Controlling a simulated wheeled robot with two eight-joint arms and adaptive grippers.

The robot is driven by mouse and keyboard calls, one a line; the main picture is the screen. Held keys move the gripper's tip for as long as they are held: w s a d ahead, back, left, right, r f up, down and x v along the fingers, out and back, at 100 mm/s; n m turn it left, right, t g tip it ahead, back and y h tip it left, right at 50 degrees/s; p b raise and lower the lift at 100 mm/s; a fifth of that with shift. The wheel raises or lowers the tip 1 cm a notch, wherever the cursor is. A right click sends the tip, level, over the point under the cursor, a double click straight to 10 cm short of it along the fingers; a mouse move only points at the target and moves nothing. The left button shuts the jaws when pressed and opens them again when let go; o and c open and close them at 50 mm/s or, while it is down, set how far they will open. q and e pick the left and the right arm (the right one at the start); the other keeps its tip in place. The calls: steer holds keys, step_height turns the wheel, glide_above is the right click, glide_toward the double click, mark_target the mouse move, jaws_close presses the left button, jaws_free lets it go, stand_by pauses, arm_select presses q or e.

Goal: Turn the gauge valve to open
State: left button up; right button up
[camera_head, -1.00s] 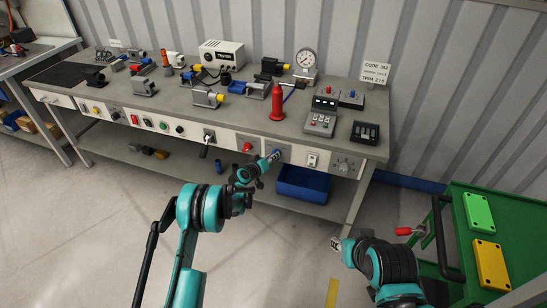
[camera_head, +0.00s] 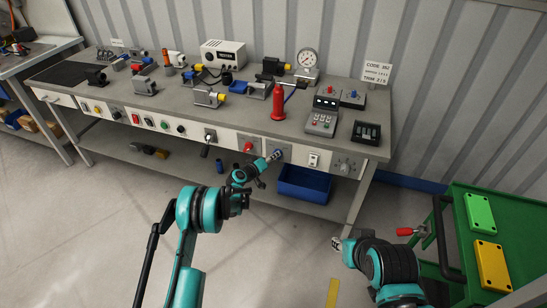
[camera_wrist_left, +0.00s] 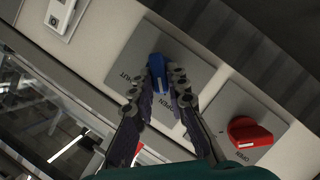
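The gauge valve appears to be the blue knob (camera_wrist_left: 158,67) on a grey plate lettered SHUT and OPEN in the left wrist view. Its long side lies toward the OPEN lettering. My left gripper (camera_wrist_left: 161,78) has its two fingertips on either side of the knob, closed against it as far as I can see. In the head view my left gripper (camera_head: 274,156) is at the bench's front panel, covering most of the knob. My right gripper (camera_head: 337,243) is low, over the floor away from the panel; its fingers are too small to judge.
A red knob (camera_wrist_left: 250,132) on its own plate sits beside the blue one. A switch (camera_head: 313,160) is on the panel's other side. The round gauge (camera_head: 308,60) stands on the bench. A blue bin (camera_head: 304,185) is below, and a green cart (camera_head: 452,225) is at right.

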arm_select(q)
steer(key=o, duration=0.3)
steer(key=shift+d, duration=0.1)
steer(key=v, duration=1.2)
steer(key=s+a+r+m+g+y, duration=0.2)
steer(key=s+r+g+y, duration=0.1)
steer(key=s+r, duration=1.35)
steer(key=s+a+g+y, duration=0.1)
steer(key=s+a, duration=0.3)
steer(key=s, duration=0.8)
steer(key=s+a+g+y, duration=0.1)
steer(key=s+a+y, duration=0.3)
steer(key=s, duration=0.9)
steer(key=shift+s+r+m+y, duration=0.15)
steer(key=shift+r+m+y, duration=0.15)
steer(key=shift+r+m, duration=0.1)
